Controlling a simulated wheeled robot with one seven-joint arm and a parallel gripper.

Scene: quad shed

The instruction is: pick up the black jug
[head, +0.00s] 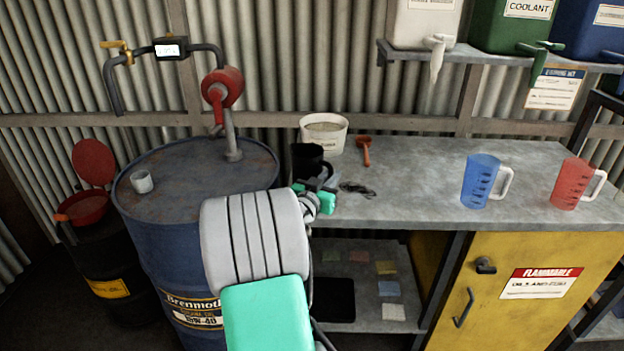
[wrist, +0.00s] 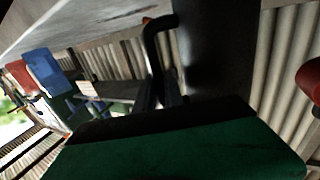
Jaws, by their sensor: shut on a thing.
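The black jug (head: 307,158) is at the left end of the grey workbench in the head view, partly hidden by my arm and gripper. In the wrist view the dark jug body (wrist: 215,60) fills the upper middle, with its curved black handle (wrist: 154,55) on the left. My gripper (head: 318,192) is at the jug's near side, shut on it. The green gripper part (wrist: 190,148) fills the bottom of the wrist view. The fingertips are mostly hidden, and I cannot tell whether the jug's base touches the bench.
The workbench (head: 420,165) carries a white tub (head: 324,133), a red scoop (head: 364,150), a dark tangled item (head: 356,189), a blue jug (head: 481,180) and a red jug (head: 574,184). A blue drum (head: 185,250) with a pump stands left. A shelf (head: 470,55) holds containers above.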

